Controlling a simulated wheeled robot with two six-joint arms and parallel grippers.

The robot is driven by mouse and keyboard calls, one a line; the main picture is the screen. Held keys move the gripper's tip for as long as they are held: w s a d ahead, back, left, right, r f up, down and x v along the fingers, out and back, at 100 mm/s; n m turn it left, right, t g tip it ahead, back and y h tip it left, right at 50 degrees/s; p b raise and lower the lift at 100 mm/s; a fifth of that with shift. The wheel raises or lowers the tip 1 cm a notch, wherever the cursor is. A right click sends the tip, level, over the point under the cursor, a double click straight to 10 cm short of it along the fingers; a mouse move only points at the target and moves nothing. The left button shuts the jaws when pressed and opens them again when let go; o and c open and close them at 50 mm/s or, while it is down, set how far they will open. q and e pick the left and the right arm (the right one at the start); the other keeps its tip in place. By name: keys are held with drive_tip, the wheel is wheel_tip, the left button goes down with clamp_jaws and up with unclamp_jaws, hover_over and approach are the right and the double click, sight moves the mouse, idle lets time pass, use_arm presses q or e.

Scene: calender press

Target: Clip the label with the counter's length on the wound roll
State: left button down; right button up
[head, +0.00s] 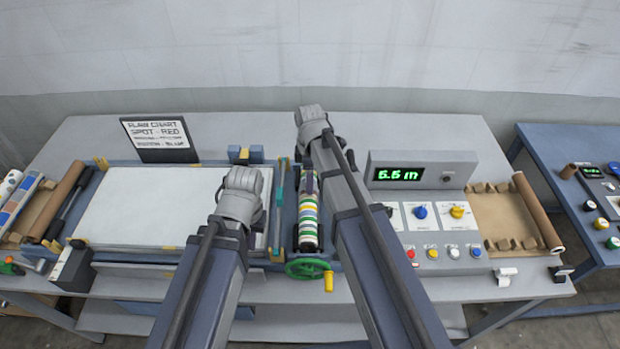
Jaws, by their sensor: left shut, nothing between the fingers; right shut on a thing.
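The wound roll (307,222), striped in several colours, lies in the machine right of the white bed. The counter (410,174) shows a green length, either 5.5 m or 6.6 m; its digits are blurred. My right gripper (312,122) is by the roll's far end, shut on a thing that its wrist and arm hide. I cannot tell whether that thing touches the roll. My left gripper (243,185) is shut and empty over the right part of the bed, left of the roll. Small white tags (506,273) sit at the table's front right edge; I cannot read them.
A green handwheel (306,268) with a yellow knob is at the roll's near end. A control panel (440,240) with knobs and buttons stands right of my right arm. A tray with a brown roll (537,212) lies further right. A chart sign (160,140) stands behind the bed.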

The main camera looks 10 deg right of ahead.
drive_tip(key=shift+f+b, duration=0.6)
drive_tip(key=shift+b, duration=0.05)
drive_tip(key=o, duration=1.4)
drive_tip(key=shift+r, duration=0.15)
wheel_tip(320, 180, up, 8)
drive_tip(key=p, duration=0.8)
drive_tip(key=shift+f, duration=0.25)
